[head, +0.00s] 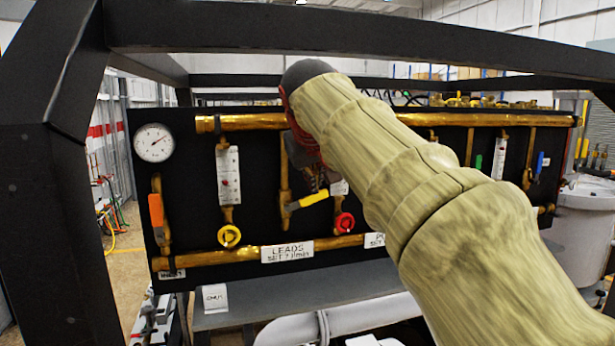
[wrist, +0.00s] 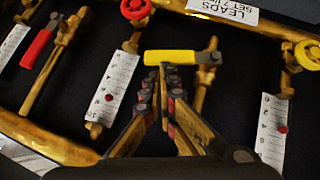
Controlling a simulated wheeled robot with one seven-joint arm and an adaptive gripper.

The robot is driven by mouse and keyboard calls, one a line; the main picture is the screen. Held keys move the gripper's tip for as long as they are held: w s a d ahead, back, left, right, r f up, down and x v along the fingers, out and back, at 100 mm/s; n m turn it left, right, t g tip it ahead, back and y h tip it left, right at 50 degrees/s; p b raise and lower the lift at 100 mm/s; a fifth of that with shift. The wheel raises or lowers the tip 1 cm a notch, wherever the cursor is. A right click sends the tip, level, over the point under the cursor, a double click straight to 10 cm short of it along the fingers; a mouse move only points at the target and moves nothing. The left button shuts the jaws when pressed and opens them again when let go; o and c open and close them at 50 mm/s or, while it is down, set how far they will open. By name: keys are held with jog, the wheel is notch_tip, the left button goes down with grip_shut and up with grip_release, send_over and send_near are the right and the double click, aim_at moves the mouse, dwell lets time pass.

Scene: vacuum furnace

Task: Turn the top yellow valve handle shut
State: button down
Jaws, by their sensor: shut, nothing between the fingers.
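The yellow valve handle (head: 312,199) is a lever on a vertical brass pipe (head: 284,170) in the upper middle of the black panel. It lies nearly level, crosswise to that pipe, with its free end to the right. In the wrist view the same yellow handle (wrist: 170,57) lies across the picture, its pivot at the right. My gripper (wrist: 168,72) is shut and empty, fingertips together right at the handle's edge. I cannot tell whether they touch it. In the head view my gripper (head: 314,180) is just above the handle, partly hidden by my arm.
A yellow round knob (head: 229,236), a red round knob (head: 344,222) and an orange lever (head: 157,211) are nearby on the panel. Brass manifolds run along its top (head: 250,122) and bottom (head: 215,258). A black frame beam (head: 330,32) crosses above my arm.

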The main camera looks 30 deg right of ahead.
jog(key=shift+w+f, duration=0.1)
jog(key=shift+r+p, duration=0.75)
jog(key=shift+r, duration=0.1)
jog(key=w+d+r+p+v, duration=0.1)
jog(key=r+p+v, duration=0.1)
jog(key=v, duration=1.1)
jog(key=shift+w, duration=0.3)
